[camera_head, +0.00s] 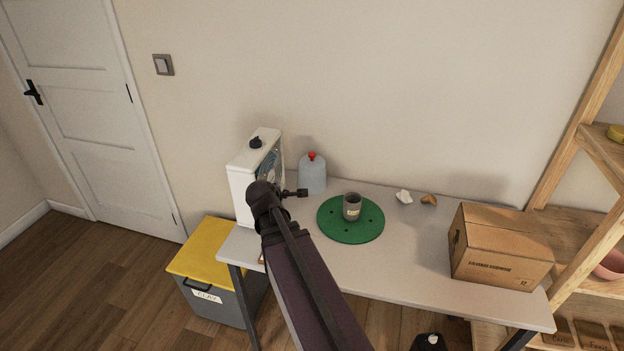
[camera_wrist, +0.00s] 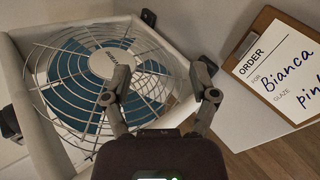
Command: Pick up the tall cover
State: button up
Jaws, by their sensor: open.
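The likely tall cover (camera_head: 312,176) is a pale blue-grey domed piece with a red knob on top. It stands upright at the back of the table in the head view, just right of the white fan box. My gripper (camera_head: 299,193) is in front of its lower left side in that picture; whether they touch I cannot tell. In the wrist view my gripper (camera_wrist: 162,80) is open, with nothing between its fingers. The cover does not show in the wrist view.
The white fan box (camera_head: 241,190) is close to my gripper; its wire grille (camera_wrist: 70,62) fills the wrist view's left. A clipboard (camera_wrist: 285,75) is at right there. A grey cup (camera_head: 352,202) stands on a green disc (camera_head: 338,233). A cardboard box (camera_head: 485,255) is at right.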

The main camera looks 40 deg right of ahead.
jog(key=w+d+n+t+h+b, duration=0.3)
jog(key=d+n+b, duration=0.1)
jog(key=d+n, duration=0.35)
jog(key=n+t+h+b, duration=0.1)
jog(key=n+t+b, duration=0.3)
jog(key=n, duration=0.5)
send_near(312, 158)
jog(key=shift+s+a+r+g, duration=0.25)
jog(key=shift+s+a+r, duration=0.1)
jog(key=shift+a, duration=0.1)
jog(key=shift+s+a+r+g, duration=0.25)
jog(key=shift+s+a, duration=0.05)
jog(key=shift+a, duration=0.15)
jog(key=shift+m, duration=0.25)
jog(key=shift+b+x, duration=0.9)
jog(key=shift+x, duration=3.4)
jog(key=shift+f, duration=0.1)
jog(key=shift+f+b+x, duration=0.15)
jog(key=shift+b+x, duration=0.15)
jog(key=shift+x, duration=1)
jog(key=shift+f+b+x, duration=0.1)
jog(key=shift+b+x, duration=0.2)
jog(key=shift+x, duration=1)
